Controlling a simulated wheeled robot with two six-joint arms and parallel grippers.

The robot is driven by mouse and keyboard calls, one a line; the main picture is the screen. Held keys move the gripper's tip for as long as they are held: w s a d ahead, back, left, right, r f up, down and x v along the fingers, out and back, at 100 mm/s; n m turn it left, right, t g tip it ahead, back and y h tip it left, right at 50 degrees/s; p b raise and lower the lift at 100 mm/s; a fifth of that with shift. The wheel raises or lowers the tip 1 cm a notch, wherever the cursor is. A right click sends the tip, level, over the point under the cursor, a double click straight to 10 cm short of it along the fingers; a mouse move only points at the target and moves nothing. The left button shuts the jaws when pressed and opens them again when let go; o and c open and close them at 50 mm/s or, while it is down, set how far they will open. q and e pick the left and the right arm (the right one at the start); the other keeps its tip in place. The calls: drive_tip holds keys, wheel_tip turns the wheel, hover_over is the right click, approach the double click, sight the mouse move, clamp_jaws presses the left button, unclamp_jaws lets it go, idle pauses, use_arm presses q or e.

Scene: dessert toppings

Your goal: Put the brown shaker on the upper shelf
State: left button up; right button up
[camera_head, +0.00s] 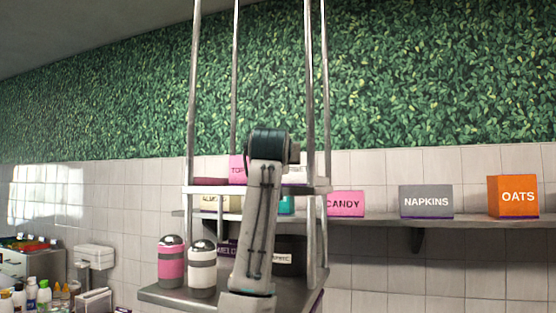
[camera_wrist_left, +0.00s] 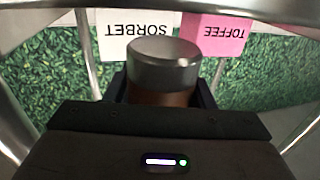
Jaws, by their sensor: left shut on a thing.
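The brown shaker shows in the left wrist view as a brown body (camera_wrist_left: 160,98) under a grey metal lid (camera_wrist_left: 163,66). My left gripper (camera_wrist_left: 160,92) is shut on it, with a dark finger on each side. In the head view my arm stands in front of the metal rack and hides the gripper and the brown shaker. The upper shelf (camera_head: 318,189) of the rack shows as a thin metal edge behind my arm. I cannot tell whether the shaker touches the shelf. My right gripper is in neither view.
A pink-banded shaker (camera_head: 171,265) and a white-banded shaker (camera_head: 202,280) stand on the rack's lower shelf (camera_head: 160,294). Sorbet (camera_wrist_left: 132,40) and toffee (camera_wrist_left: 217,36) boxes are near the held shaker. Metal posts (camera_head: 310,90) bound the rack. Candy (camera_head: 346,204), napkins (camera_head: 426,202) and oats (camera_head: 513,197) boxes line a wall shelf.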

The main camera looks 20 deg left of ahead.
use_arm(q)
drive_tip(key=shift+w+f+p, duration=0.2)
drive_tip(key=shift+f+p, duration=0.3)
drive_tip(key=shift+f, duration=0.45)
drive_tip(key=shift+a+f, duration=0.1)
drive_tip(key=shift+f, duration=0.2)
drive_tip(key=shift+s, duration=0.15)
drive_tip(key=shift+f, duration=0.25)
drive_tip(key=o, duration=0.9)
drive_tip(key=shift+o, duration=0.7)
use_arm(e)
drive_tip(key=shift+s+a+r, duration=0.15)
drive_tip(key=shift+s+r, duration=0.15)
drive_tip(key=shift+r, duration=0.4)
use_arm(q)
drive_tip(key=shift+r, duration=0.15)
